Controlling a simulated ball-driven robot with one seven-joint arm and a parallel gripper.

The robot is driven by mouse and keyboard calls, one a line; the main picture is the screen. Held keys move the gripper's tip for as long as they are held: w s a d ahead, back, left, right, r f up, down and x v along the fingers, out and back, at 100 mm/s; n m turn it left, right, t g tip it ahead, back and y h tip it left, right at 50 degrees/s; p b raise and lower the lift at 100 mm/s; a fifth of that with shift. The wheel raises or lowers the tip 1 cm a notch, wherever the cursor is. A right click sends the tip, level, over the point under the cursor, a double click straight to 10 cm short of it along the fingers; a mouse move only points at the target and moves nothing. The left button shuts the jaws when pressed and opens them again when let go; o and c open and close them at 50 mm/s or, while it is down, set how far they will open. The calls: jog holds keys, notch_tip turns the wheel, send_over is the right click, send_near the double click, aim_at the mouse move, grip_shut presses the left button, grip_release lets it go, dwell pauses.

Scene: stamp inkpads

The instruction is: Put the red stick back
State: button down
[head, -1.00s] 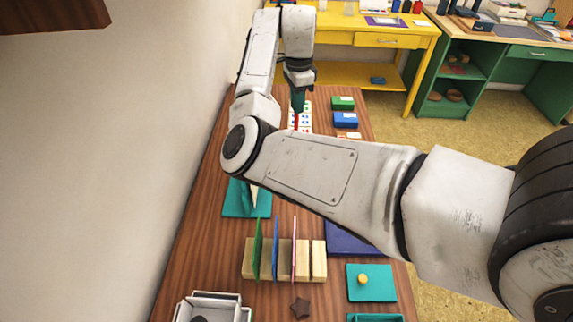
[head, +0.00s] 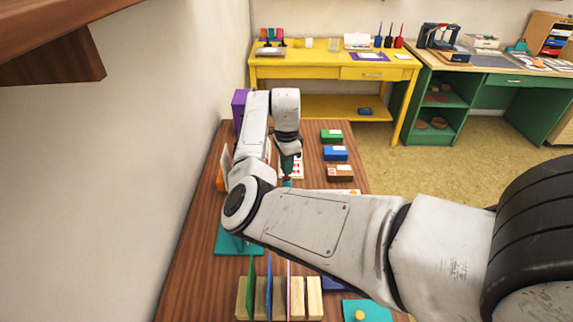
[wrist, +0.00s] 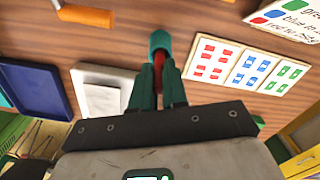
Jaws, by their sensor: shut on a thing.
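My gripper (wrist: 158,88) is shut on the red stick (wrist: 159,62), which shows as a narrow red strip between the dark green fingers in the wrist view. Its far end meets a round teal piece (wrist: 160,42); I cannot tell whether it sits inside it or only lies in front of it. In the head view my gripper (head: 289,163) is over the far part of the brown table, pointing down. A teal piece with a little red shows just below its fingers. My forearm hides part of the table there.
Picture cards (wrist: 212,60) with red, blue and green marks lie beside the gripper. Green (head: 331,136), blue (head: 336,153) and brown (head: 340,174) boxes line the table's right side. A blue tray (wrist: 38,92) and an orange-handled thing (wrist: 85,15) lie left in the wrist view.

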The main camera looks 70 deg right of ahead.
jog(key=shift+f, duration=0.15)
jog(key=c, duration=1.1)
grip_release()
jog(key=shift+c, duration=0.2)
notch_tip(320, 180, up, 12)
jog(key=shift+r+b, duration=0.2)
jog(key=shift+b, duration=0.2)
